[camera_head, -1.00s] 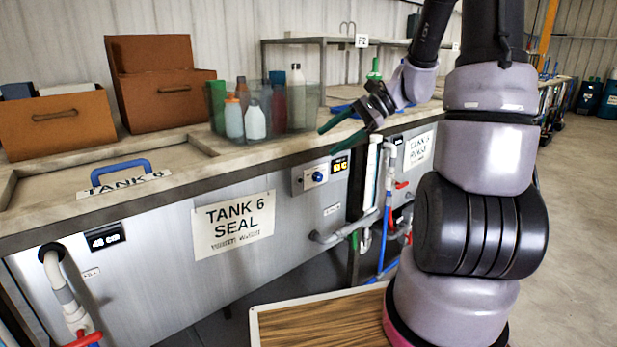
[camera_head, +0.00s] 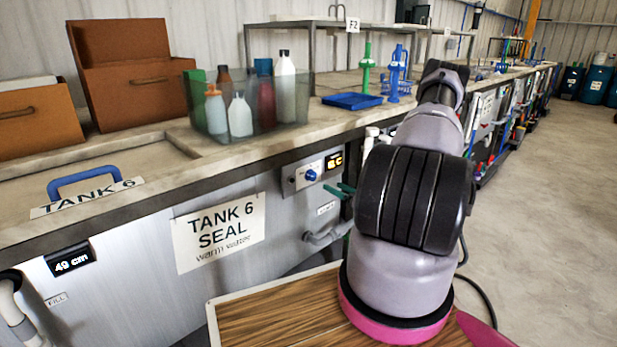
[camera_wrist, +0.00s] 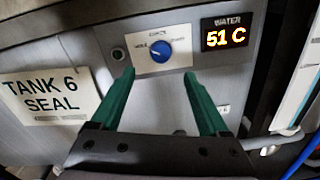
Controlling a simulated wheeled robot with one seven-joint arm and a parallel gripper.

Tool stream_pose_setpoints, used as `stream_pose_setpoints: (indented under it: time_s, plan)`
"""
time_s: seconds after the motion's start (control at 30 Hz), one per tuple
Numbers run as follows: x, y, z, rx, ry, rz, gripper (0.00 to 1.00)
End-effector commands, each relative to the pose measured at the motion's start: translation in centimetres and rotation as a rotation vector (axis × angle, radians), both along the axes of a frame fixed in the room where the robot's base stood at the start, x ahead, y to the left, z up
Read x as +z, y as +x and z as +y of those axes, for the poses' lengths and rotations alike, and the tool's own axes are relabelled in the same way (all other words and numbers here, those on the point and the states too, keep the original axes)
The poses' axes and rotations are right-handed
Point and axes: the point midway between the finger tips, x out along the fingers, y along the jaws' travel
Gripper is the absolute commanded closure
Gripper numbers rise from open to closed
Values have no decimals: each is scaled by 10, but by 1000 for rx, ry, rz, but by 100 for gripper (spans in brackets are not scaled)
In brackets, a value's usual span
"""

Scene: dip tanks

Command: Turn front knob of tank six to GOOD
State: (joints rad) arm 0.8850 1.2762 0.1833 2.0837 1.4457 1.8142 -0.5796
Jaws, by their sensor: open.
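The blue front knob (camera_wrist: 160,50) of tank six sits on a light panel (camera_wrist: 184,36) in the wrist view, with small labels around it that are too blurred to read surely. A white mark on the knob points to the left. In the head view the knob (camera_head: 310,175) is on the tank front, right of the TANK 6 SEAL sign (camera_head: 218,231). My gripper (camera_wrist: 160,78) is open and empty, its green fingers on either side below the knob and apart from it. In the head view the green fingertips (camera_head: 346,188) show right of the knob; my arm hides the rest.
A display (camera_wrist: 227,37) reading 51 C is right of the knob. Grey pipes (camera_head: 328,236) run below right. The counter above holds a clear bin of bottles (camera_head: 247,110), a blue tray (camera_head: 352,101) and brown boxes (camera_head: 137,80). Open floor (camera_head: 535,200) lies to the right.

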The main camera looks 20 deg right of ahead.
Motion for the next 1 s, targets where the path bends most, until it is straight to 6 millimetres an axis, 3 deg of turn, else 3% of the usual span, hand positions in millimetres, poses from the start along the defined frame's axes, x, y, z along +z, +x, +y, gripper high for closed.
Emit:
stream_pose_setpoints:
  time_s: [0.17,0.6,0.8,1.0]
  plan:
    - [-3,12,3,-9,5,2,22]
    - [-3,86,28,-7,4,2,22]
    - [-3,100,32,-8,6,2,22]
    - [-3,102,32,-8,5,3,22]
